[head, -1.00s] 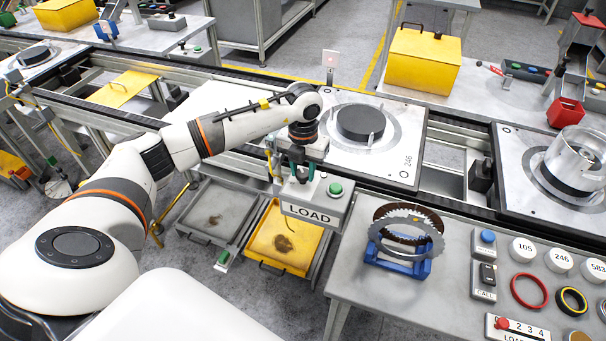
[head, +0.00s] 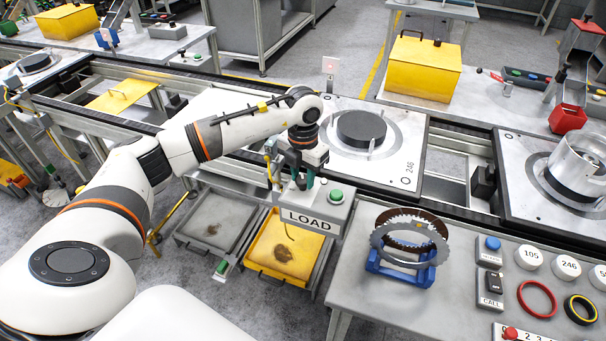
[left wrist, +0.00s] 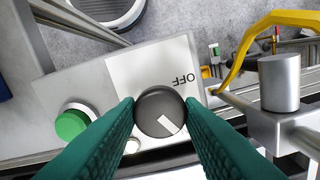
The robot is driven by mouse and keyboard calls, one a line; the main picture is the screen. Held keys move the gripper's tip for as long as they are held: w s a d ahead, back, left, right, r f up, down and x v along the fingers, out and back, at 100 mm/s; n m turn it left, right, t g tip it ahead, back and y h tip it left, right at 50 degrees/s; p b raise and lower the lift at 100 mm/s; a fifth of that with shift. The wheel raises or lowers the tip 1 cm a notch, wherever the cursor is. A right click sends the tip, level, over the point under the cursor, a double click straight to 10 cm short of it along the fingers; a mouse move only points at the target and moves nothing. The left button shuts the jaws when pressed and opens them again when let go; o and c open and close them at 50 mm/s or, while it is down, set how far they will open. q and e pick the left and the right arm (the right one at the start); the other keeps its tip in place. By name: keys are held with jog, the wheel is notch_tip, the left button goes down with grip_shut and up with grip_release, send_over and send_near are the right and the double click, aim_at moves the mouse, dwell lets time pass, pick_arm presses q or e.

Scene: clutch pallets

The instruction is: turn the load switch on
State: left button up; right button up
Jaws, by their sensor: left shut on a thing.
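The load switch is a dark round knob (left wrist: 160,112) with a white pointer mark, on a grey box marked LOAD (head: 318,219). In the left wrist view the mark slants toward the lower right, away from the upside-down OFF label (left wrist: 183,80). My left gripper (head: 302,184) reaches down onto the box. In the wrist view its green fingers are shut on the knob, one on each side. A green button (left wrist: 72,122) sits beside the knob; it also shows in the head view (head: 336,195). The fingers hide the knob in the head view. My right gripper is out of view.
A blue stand (head: 400,270) with toothed discs stands on the grey bench right of the box. A pallet marked 246 (head: 402,150) lies on the conveyor behind. A yellow tray (head: 270,257) is below the box.

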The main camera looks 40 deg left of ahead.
aim_at(303, 179)
pick_arm(q)
jog(key=o, duration=1)
notch_tip(303, 179, up, 12)
jog(key=b, duration=0.2)
jog(key=shift+b, duration=0.35)
jog(key=shift+s, duration=0.1)
